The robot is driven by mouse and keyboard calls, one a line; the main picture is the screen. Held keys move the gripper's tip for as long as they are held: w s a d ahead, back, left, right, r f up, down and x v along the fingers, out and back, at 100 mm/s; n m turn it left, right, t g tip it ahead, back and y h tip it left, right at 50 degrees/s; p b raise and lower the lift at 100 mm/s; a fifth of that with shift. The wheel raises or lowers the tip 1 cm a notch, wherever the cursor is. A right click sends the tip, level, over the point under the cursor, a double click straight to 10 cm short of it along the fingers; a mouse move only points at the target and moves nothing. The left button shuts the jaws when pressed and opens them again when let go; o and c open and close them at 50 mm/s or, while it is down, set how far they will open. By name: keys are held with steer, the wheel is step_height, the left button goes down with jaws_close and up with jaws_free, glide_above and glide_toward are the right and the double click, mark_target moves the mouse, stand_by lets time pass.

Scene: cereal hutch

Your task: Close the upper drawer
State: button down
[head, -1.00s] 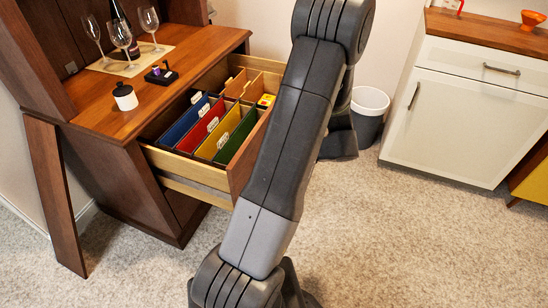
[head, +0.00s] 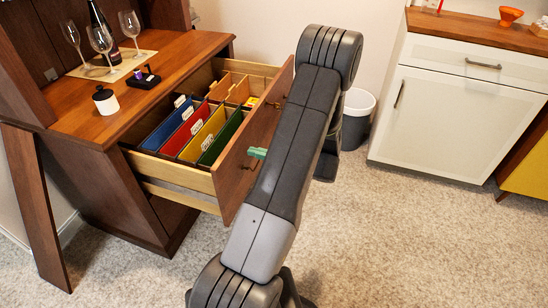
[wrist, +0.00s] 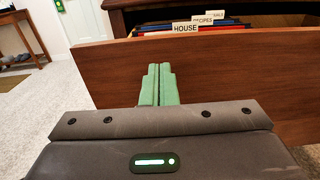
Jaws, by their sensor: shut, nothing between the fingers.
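The upper drawer (head: 262,135) of the brown hutch stands far open. It holds blue, red, yellow and green file folders and wooden dividers. Its front panel (wrist: 235,85) spans the wrist view, with label tabs such as HOUSE showing above its top edge. My gripper (head: 257,153) has green fingers, pressed together and empty. They are at the outer face of the drawer front, near its middle; in the wrist view the fingertips (wrist: 158,70) overlap the panel just below its top edge. I cannot tell if they touch it. My arm hides part of the drawer front's right side.
The carpet (head: 400,240) in front is clear.

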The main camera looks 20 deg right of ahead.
mark_target(236, 147)
steer(key=shift+x, duration=2.05)
steer(key=b+x, duration=0.3)
steer(key=x, duration=3.2)
steer(key=shift+w, duration=0.2)
steer(key=shift+a+r, duration=0.1)
steer(key=shift+r, duration=0.15)
